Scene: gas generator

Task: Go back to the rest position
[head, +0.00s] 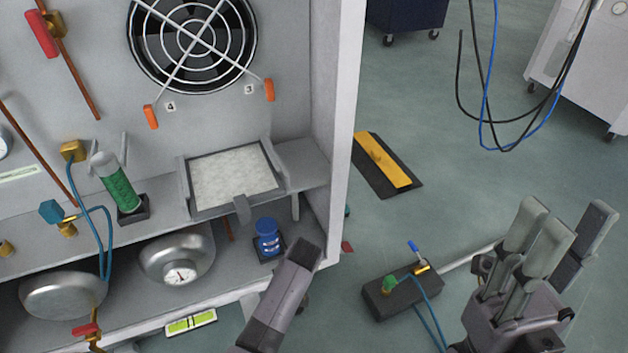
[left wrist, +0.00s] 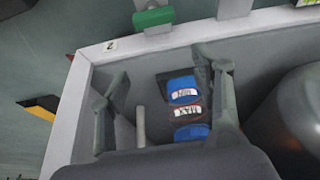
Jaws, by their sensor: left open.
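My left gripper is open in the left wrist view (left wrist: 168,100), one finger on each side. A blue cylindrical part with white MIN and MAX labels (left wrist: 186,112) shows between the fingers, nearer the right one; I cannot tell whether they touch it. In the head view a blue part (head: 268,238) stands on the cabinet's lower shelf, and part of my left arm (head: 285,300) reaches up just below it; the left fingertips are not clear there. My right gripper (head: 565,225) is open and empty, fingers pointing up, at the lower right over the floor.
The cabinet (head: 345,130) with a fan (head: 190,40), a tray with a white pad (head: 235,178), a green cylinder (head: 118,185) and round tanks fills the left. A dark box with a green knob (head: 400,290) is left of my right gripper. Cables (head: 500,130) hang at upper right.

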